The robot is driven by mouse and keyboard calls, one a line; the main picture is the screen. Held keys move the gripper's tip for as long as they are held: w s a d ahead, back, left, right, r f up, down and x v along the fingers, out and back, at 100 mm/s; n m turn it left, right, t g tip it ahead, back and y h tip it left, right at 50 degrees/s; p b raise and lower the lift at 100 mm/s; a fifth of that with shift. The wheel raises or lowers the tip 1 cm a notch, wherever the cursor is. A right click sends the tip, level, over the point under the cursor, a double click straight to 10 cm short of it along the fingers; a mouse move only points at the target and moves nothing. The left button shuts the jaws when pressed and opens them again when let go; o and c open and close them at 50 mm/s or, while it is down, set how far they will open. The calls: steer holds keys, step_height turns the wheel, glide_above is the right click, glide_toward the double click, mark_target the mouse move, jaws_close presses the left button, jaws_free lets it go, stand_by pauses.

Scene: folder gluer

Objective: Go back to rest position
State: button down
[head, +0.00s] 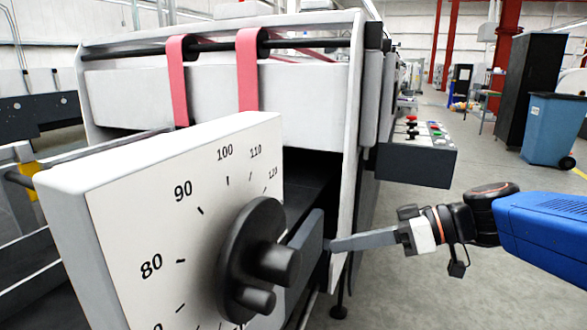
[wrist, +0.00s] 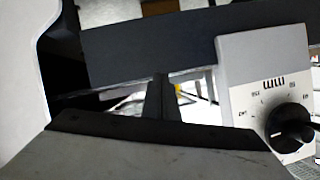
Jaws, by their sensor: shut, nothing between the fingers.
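My gripper (head: 340,243) shows in the head view at the right of the dial box, its long grey fingers pointing left toward the machine and closed with nothing held. In the wrist view the gripper's fingertips (wrist: 160,80) are together in front of a dark bar (wrist: 150,45). I cannot tell whether the tips touch it. The white dial box (head: 130,210) with a black knob (head: 255,260) stands close in front. The knob also shows at the lower right of the wrist view (wrist: 290,128), apart from the fingers.
The folder gluer (head: 210,95) with two pink belts (head: 178,80) fills the left and centre. A control panel (head: 418,160) with coloured buttons juts out above my gripper. A blue bin (head: 553,128) and dark cabinet (head: 528,85) stand back right. The grey floor (head: 480,155) between is clear.

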steer(key=s+d+f+m+h, duration=0.4)
steer(key=d+f, duration=0.1)
steer(key=f, duration=0.2)
steer(key=s+d+f+m+h, duration=0.3)
steer(key=s+d+f+h, duration=0.2)
steer(key=f, duration=0.2)
steer(key=d+f+m+t+h, duration=0.1)
steer(key=d+m+h, duration=0.3)
steer(key=d, duration=0.4)
steer(key=shift+s+d+f+t, duration=0.15)
steer(key=shift+s+d+t, duration=0.15)
steer(key=shift+s+d, duration=0.1)
